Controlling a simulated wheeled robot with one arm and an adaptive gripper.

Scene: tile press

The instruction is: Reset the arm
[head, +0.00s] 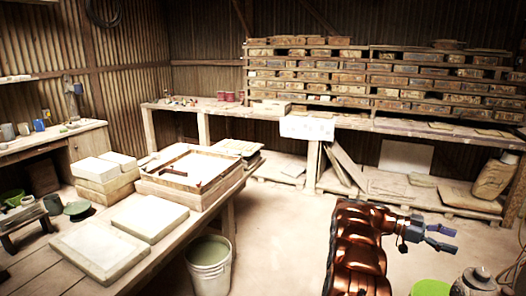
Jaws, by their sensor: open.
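My gripper (441,238) is at the right of the head view, at the end of my copper-coloured arm. Its two fingers are spread apart and nothing is between them. It points right over the open floor, away from the worktable (150,262).
The worktable on the left holds a framed tray (172,185), pale slabs (150,215) and stacked blocks (104,172). A white bucket (209,268) stands beside it. A bench with stacked moulds (330,75) lines the back wall. A green container (430,287) is at the bottom right. The middle floor is clear.

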